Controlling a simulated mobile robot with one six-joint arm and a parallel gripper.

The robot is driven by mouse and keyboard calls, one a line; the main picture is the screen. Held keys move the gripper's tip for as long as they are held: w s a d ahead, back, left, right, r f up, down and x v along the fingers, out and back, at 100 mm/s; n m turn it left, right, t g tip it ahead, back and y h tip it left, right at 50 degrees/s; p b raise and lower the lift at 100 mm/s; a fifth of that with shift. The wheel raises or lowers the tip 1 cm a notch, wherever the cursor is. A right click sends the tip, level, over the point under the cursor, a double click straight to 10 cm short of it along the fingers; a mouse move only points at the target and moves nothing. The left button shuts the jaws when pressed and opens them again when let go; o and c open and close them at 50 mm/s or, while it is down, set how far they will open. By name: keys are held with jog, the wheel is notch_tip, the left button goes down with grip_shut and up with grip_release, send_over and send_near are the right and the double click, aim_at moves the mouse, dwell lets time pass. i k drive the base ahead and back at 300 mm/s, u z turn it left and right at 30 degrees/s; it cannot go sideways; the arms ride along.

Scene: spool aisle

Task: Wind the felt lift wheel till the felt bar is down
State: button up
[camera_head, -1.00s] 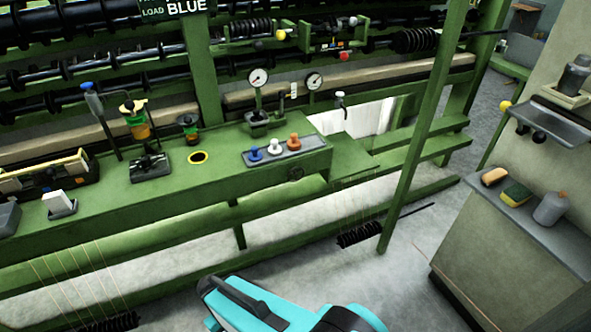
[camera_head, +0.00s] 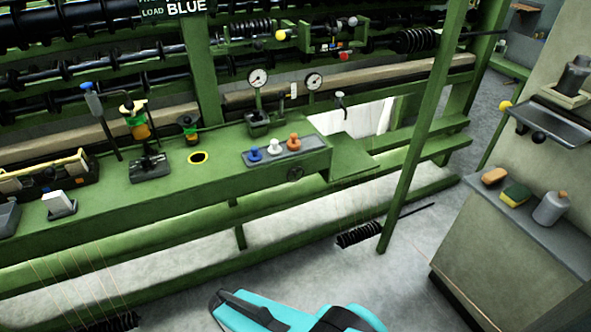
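A small dark round wheel (camera_head: 295,173) sits on the front face of the green bench, near its right end; I take it for the felt lift wheel, but no label shows. A long beige bar (camera_head: 362,84) runs along the machine behind the bench, below the black spool rows; I cannot tell for certain that it is the felt bar. My gripper is not in view. Only teal and black parts of my arm show at the bottom middle, well below the wheel and apart from the bench.
The green bench (camera_head: 110,205) carries two gauges (camera_head: 258,78), a tray of blue, white and orange knobs (camera_head: 290,153) and a blue-topped lever (camera_head: 92,102). A slanting green post (camera_head: 418,150) stands right of the wheel. A grey cabinet (camera_head: 510,245) is at right.

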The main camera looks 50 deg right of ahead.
aim_at(294, 172)
jog(key=z, duration=0.9)
jog(key=k, duration=0.15)
jog(key=u, duration=3.1)
jog(key=k, duration=0.7)
jog(key=z, duration=1.1)
